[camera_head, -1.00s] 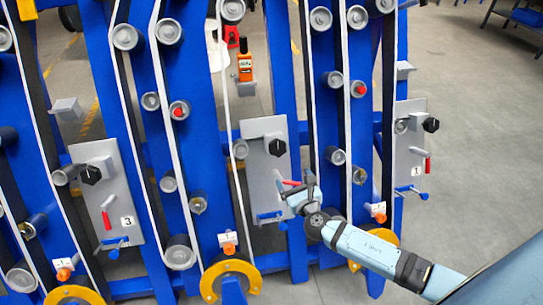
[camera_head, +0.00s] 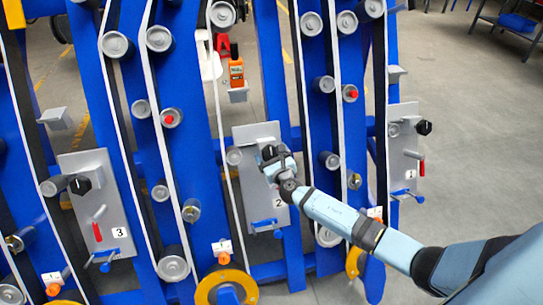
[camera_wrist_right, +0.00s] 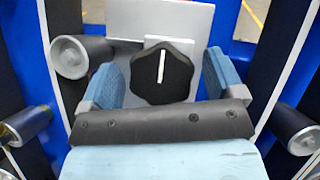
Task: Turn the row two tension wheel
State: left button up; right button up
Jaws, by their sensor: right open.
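The row two tension wheel (camera_wrist_right: 163,74) is a black lobed knob with a white line, mounted on a grey panel (camera_wrist_right: 150,22). In the wrist view its line stands nearly upright. My right gripper (camera_head: 273,156) is at the row two panel (camera_head: 247,138) in the head view, covering most of the wheel. The wrist view shows its two blue fingers open, one at each side of the wheel, with a gap on both sides. My left gripper is not in view.
The row three panel (camera_head: 96,205) with its black wheel (camera_head: 80,184) is at the left. The row one panel (camera_head: 403,150) with its black wheel (camera_head: 424,127) is at the right. Blue uprights, rollers and white belts flank the panels. Open floor (camera_head: 480,150) lies at the right.

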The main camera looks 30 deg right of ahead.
jog(key=c, duration=0.9)
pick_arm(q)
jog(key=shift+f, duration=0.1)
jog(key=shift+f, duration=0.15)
pick_arm(e)
jog(key=shift+m, duration=0.3)
jog(key=shift+m+h, duration=0.3)
jog(key=m+h+b, duration=0.1)
jog(key=m+h, duration=0.1)
jog(key=m, duration=0.1)
jog(key=shift+f, duration=0.1)
jog(key=m+g+h+b, duration=0.1)
jog(key=m, duration=0.2)
jog(key=shift+h, duration=0.3)
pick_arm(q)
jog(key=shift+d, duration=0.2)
pick_arm(e)
jog(key=shift+m+g+h, duration=0.4)
jog(key=shift+m+h, duration=0.1)
jog(key=shift+m, duration=0.7)
jog(key=shift+m+g+h, duration=0.4)
jog(key=shift+m+h, duration=0.1)
jog(key=shift+m, duration=1.1)
